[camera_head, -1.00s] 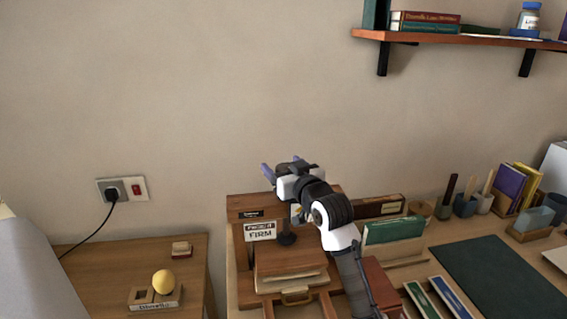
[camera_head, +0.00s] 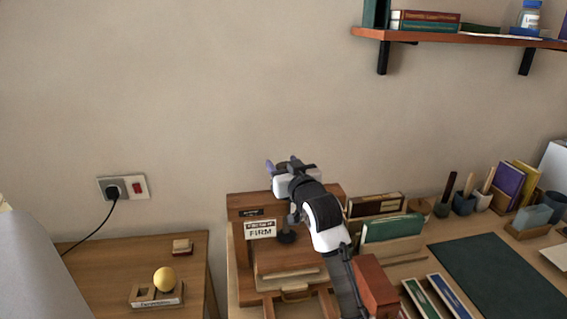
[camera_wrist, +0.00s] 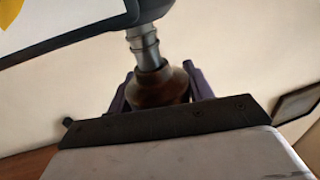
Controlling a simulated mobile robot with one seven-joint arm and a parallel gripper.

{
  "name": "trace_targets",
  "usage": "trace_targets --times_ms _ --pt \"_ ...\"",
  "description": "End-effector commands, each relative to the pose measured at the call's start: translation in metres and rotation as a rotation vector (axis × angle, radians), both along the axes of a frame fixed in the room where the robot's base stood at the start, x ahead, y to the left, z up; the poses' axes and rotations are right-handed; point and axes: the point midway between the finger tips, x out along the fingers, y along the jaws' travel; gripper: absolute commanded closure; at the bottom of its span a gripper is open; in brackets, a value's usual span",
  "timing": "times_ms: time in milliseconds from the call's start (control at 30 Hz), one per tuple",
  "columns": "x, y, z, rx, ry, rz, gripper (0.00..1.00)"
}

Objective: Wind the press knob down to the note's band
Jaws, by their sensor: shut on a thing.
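The wooden press (camera_head: 236,228) stands at the left end of the desk, with a note reading "FIRM" (camera_head: 262,229) on its upper front. Below its beam a dark screw foot (camera_head: 287,238) hangs above a pale stack (camera_head: 288,262). My gripper (camera_head: 282,164) is above the beam. In the wrist view its purple fingers are either side of the brown round knob (camera_wrist: 161,85), shut on it. A metal screw (camera_wrist: 146,48) runs from the knob toward a dark-edged plate (camera_wrist: 70,25) with white and yellow areas. The knob is hidden in the head view.
Right of the press are a box of cards (camera_head: 376,205), a green file (camera_head: 394,228), a red-brown block (camera_head: 375,280) and a dark green mat (camera_head: 495,275). A shelf (camera_head: 455,38) hangs at upper right. A side table at left holds a yellow ball (camera_head: 164,279).

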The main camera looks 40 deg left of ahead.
Motion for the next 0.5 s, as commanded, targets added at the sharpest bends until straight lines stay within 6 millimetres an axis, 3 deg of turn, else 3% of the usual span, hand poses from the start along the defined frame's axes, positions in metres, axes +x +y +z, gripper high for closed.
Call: trace_targets --times_ms 500 --pt "0.0029 -0.0021 0.0019 0.002 0.000 -0.262 0.72"
